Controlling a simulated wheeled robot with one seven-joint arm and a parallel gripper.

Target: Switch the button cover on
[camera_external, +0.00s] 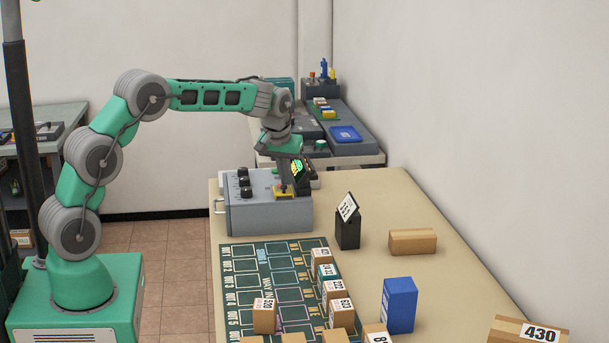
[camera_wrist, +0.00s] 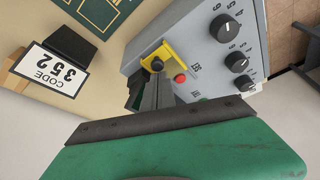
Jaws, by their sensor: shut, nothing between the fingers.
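A grey control box (camera_external: 268,217) stands at the far left end of the beige table. A yellow piece (camera_external: 284,195), apparently the button cover, sits on its top near the right end. In the wrist view the yellow cover (camera_wrist: 174,55) has a dark round part at its near end, and a red button (camera_wrist: 180,78) shows beside it. My gripper (camera_external: 286,184) points down over the yellow cover. In the wrist view its narrow dark fingers (camera_wrist: 156,84) are shut and empty, right at the cover's edge. I cannot tell whether they touch it.
Several black knobs (camera_external: 244,181) line the box's left side. A small dark screen with green marks (camera_external: 298,170) is close behind my gripper. A black sign stand (camera_external: 348,229) and a cardboard box (camera_external: 412,241) are to the right. A green mat (camera_external: 240,270) with parcels lies in front.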

